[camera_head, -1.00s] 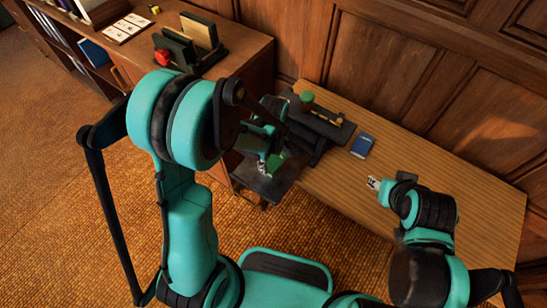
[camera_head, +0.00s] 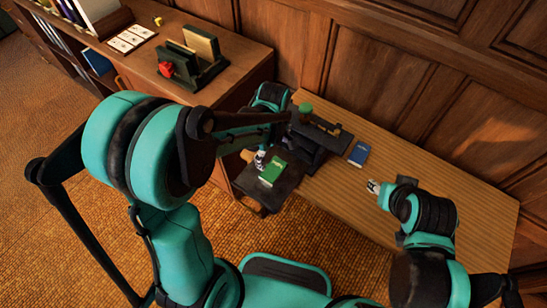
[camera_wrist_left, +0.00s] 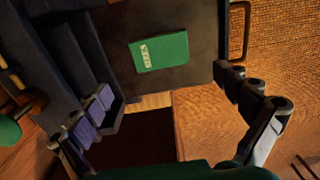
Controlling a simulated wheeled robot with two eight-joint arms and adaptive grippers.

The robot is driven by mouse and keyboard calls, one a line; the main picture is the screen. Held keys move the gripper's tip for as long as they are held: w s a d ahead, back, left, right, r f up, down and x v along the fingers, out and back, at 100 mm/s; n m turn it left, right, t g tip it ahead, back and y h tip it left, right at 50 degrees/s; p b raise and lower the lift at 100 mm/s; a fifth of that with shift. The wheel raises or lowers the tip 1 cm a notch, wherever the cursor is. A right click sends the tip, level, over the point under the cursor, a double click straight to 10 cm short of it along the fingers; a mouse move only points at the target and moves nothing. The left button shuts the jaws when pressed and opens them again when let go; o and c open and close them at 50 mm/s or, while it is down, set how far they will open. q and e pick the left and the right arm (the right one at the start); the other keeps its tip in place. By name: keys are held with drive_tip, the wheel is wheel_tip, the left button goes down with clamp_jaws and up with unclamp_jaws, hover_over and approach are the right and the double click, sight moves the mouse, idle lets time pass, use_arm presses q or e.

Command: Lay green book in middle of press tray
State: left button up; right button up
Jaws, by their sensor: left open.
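The green book (camera_head: 272,173) lies flat on the dark press tray (camera_head: 270,201), which juts out at the left end of the wooden desk. In the left wrist view the book (camera_wrist_left: 160,52) lies on a bare dark part of the tray (camera_wrist_left: 190,18), with tray surface around it. My left gripper (camera_head: 261,160) is close to the book's left edge in the head view. In the wrist view its fingers (camera_wrist_left: 170,85) are spread wide, empty and apart from the book. My right gripper (camera_head: 374,187) is over the desk; its finger opening is too small to judge.
The dark press (camera_head: 318,143) stands beside the tray. A blue book (camera_head: 359,153) lies on the desk (camera_head: 440,185) to its right.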

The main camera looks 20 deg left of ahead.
use_arm(q)
drive_tip(key=s+a+r+m+t, duration=0.2)
drive_tip(key=s+r+m+t, duration=0.1)
drive_tip(key=s+r+m, duration=0.2)
drive_tip(key=s+a+r+m+t, duration=0.2)
drive_tip(key=s+r+m+t, duration=0.2)
drive_tip(key=r+m, duration=0.4)
drive_tip(key=shift+s+a+r+m+p, duration=0.25)
drive_tip(key=shift+s+a+m+p, duration=0.1)
drive_tip(key=shift+s+m, duration=0.25)
